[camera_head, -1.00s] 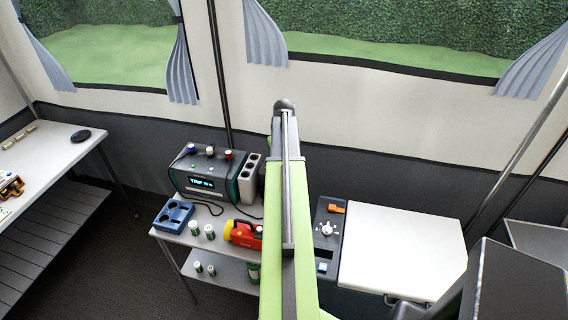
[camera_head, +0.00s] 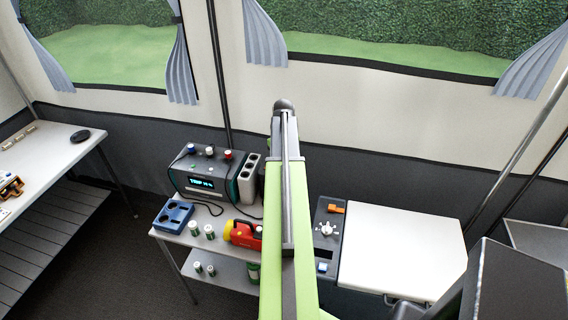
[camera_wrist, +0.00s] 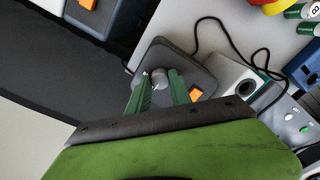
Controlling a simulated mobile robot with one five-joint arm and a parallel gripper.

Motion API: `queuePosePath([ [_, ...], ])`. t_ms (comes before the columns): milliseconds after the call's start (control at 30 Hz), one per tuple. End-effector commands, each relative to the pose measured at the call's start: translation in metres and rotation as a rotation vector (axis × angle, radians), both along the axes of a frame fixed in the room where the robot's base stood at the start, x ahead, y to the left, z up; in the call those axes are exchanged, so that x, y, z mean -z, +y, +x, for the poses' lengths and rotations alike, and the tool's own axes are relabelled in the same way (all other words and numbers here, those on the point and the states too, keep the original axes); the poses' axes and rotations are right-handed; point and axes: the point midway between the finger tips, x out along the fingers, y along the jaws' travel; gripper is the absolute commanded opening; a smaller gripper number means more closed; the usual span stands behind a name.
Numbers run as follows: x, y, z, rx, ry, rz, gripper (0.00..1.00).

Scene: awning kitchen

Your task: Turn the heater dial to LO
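A dark grey box (camera_wrist: 181,57) with rounded corners shows in the wrist view, with a round grey dial (camera_wrist: 160,78) and an orange switch (camera_wrist: 195,93) on it. It looks like the heater control; no LO marking is legible. My gripper (camera_wrist: 158,88) is open, its two green fingers apart, with the dial between and just beyond their tips. I cannot tell whether either finger touches the dial. In the head view my arm hides this box and the gripper tips.
A control panel (camera_head: 325,255) with another knob and orange switch stands right of my arm, beside a white lid (camera_head: 400,250). A power station (camera_head: 205,179), a socket block (camera_head: 248,182), a red-yellow torch (camera_head: 243,234) and a blue tray (camera_head: 173,217) stand left. A black cable (camera_wrist: 236,47) curves near the box.

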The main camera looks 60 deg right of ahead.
Motion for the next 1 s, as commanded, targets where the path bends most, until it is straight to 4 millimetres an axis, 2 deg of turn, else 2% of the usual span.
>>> queuePosePath([
  [33,0.000,0.000,0.001,-0.001,-0.002,0.000,0.30],
  [167,0.000,0.000,0.001,-0.001,-0.001,0.000,0.47],
  [567,-0.006,0.000,0.001,0.000,0.000,0.000,0.48],
  [767,-0.034,0.000,0.001,0.000,0.000,0.000,0.48],
  [1000,-0.089,0.000,0.001,0.000,0.000,0.000,0.48],
])
